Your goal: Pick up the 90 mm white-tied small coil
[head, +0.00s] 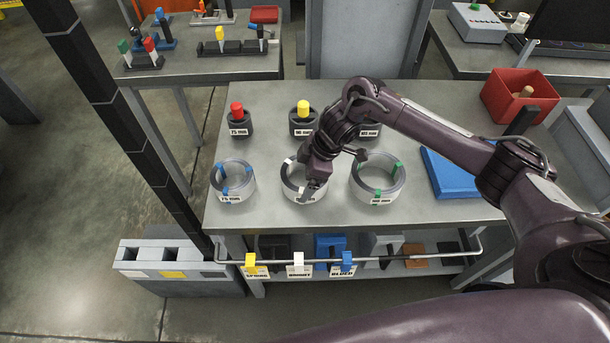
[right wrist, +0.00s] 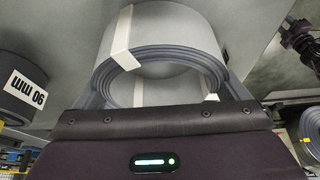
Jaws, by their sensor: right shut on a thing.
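The white-tied coil (head: 289,180) is the middle of three grey coils on the steel table in the head view. My right gripper (head: 308,188) reaches down over it and hides part of its right side and its label. In the right wrist view the coil (right wrist: 165,42) with white ties sits between the two fingers of the gripper (right wrist: 163,92), which is shut on it. I cannot tell whether the coil is clear of the table. My left gripper is not in view.
A blue-tied coil (head: 233,180) stands left and a green-tied coil (head: 378,178) right, close by. Behind are dark cores with red (head: 237,109) and yellow (head: 303,107) tops. A blue pad (head: 455,172) and red bin (head: 521,97) lie right. A rail (head: 370,262) runs along the front.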

